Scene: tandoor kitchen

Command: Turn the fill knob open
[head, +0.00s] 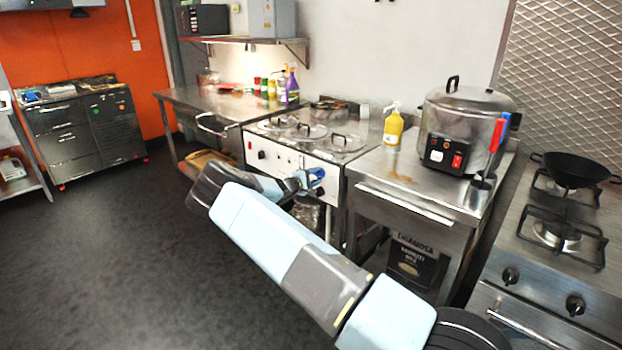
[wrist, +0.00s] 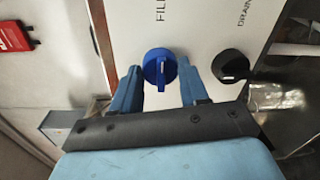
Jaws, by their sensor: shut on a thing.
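The fill knob (wrist: 160,66) is a round blue knob with a raised grip bar and a white mark, on a pale panel lettered FILL. My gripper (wrist: 161,72) has one blue finger on each side of this knob and is shut on it. In the head view, my gripper (head: 307,181) is at the front panel of the steel unit with round lids (head: 280,157). The blue fill knob (head: 317,173) shows small there, partly hidden by the gripper.
A black DRAIN knob (wrist: 230,66) sits close to the right finger in the wrist view. A steel table (head: 420,185) with a large cooker (head: 462,125) and a yellow spray bottle (head: 393,128) stands right of the unit. Open floor (head: 120,230) lies to the left.

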